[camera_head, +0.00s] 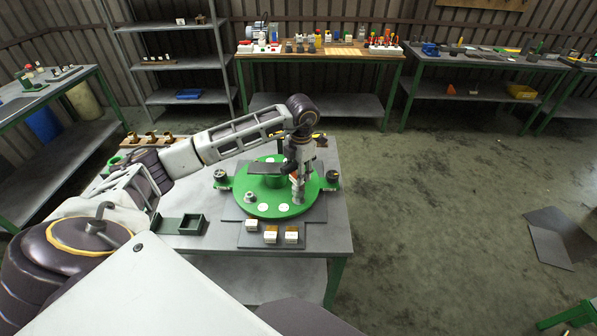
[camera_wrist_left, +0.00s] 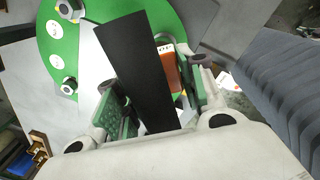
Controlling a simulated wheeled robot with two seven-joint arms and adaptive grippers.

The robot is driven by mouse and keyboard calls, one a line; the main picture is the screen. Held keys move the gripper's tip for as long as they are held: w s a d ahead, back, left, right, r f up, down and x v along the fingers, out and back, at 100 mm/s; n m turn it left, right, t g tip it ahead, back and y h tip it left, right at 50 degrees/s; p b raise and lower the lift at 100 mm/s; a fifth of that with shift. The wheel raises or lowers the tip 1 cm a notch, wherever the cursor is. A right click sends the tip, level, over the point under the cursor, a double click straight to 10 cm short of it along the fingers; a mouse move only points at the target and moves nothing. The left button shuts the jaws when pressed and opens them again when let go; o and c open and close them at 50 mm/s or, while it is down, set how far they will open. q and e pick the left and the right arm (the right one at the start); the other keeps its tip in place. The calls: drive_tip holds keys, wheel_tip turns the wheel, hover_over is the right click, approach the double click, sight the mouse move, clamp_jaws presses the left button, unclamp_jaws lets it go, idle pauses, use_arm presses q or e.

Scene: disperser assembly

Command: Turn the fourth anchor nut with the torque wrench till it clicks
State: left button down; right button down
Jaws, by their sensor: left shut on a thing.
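My left gripper (camera_head: 297,172) reaches in from the left and points down over the green round disperser plate (camera_head: 238,201). It is shut on the torque wrench, whose dark flat bar (camera_head: 266,168) extends left over the plate. An orange part (camera_wrist_left: 167,68) and the dark bar (camera_wrist_left: 135,70) show between the fingers in the left wrist view. A grey upright socket-like end (camera_head: 298,194) is below the gripper at the plate's right front. Whether it sits on a nut is hidden. One anchor nut (camera_head: 250,197) stands at the front left of the plate. My right gripper is out of view.
The plate lies on a grey table (camera_head: 336,235). Small white-topped blocks (camera_head: 291,237) lie in front, and a green open tray (camera_head: 191,224) stands left. Brass-coloured parts (camera_head: 151,138) stand back left. Workbenches (camera_head: 320,60) line the wall; the floor at right is mostly clear.

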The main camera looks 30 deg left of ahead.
use_arm(q)
drive_tip(key=shift+n, duration=1)
idle(0.5)
drive_tip(key=shift+f+b, duration=0.55)
idle(0.5)
drive_tip(key=shift+f+b, duration=0.8)
drive_tip(key=shift+f, duration=0.35)
drive_tip(key=shift+m, duration=0.7)
